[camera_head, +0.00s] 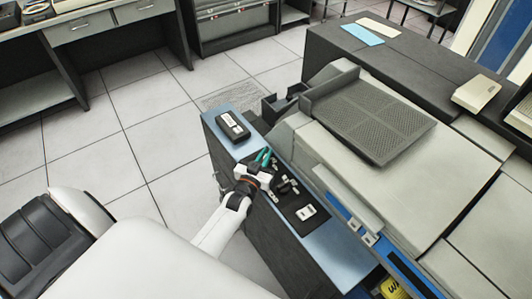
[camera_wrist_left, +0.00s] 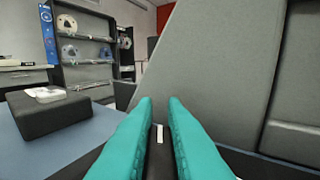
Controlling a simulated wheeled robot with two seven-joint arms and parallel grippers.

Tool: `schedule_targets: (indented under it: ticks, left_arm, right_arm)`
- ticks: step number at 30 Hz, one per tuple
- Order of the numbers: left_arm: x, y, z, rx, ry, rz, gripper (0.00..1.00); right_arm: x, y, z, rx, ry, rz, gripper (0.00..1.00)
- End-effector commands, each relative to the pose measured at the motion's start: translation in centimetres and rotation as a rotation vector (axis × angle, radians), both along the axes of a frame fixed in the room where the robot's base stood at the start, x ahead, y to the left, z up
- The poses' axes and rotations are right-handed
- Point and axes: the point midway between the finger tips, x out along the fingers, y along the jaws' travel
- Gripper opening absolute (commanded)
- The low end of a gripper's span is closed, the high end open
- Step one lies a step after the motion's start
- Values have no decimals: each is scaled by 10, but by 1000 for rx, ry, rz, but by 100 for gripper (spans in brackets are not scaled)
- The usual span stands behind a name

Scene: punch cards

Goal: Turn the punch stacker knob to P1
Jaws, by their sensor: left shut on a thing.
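My left gripper (camera_head: 264,157) is at the dark control panel (camera_head: 309,222) on the blue ledge of the punch machine. Its teal fingers, also in the left wrist view (camera_wrist_left: 158,105), are shut on a small dark knob (camera_wrist_left: 158,150) with a white mark on it. In the head view my gripper hides this knob. I cannot read the P1 label or the knob's setting. Other small dark and pale controls (camera_head: 286,186) sit on the panel just right of my gripper. My right gripper is not in view.
A black box (camera_head: 233,127) with a white label sits at the ledge's far end, and it stands left of my fingers in the left wrist view (camera_wrist_left: 60,115). The machine's grey body (camera_head: 300,150) rises close on the right. Open tiled floor (camera_head: 150,125) lies to the left.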

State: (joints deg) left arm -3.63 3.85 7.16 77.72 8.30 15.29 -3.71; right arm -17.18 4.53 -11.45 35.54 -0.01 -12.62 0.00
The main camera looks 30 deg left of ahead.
Motion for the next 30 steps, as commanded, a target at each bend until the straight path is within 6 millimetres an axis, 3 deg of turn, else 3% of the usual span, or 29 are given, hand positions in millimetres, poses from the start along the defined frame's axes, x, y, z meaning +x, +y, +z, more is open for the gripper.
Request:
schedule_targets:
  ticks: [9,22,23,26,30]
  left_arm:
    - [0,1,0,-2,0,95,0]
    - [0,2,0,2,-2,103,0]
    - [0,2,0,2,-2,103,12]
    - [0,2,0,1,-2,103,29]
    - [0,2,0,1,-2,103,33]
  right_arm:
    - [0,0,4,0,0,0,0]
    - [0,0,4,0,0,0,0]
    - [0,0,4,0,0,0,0]
    - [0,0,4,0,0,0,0]
    - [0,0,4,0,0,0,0]
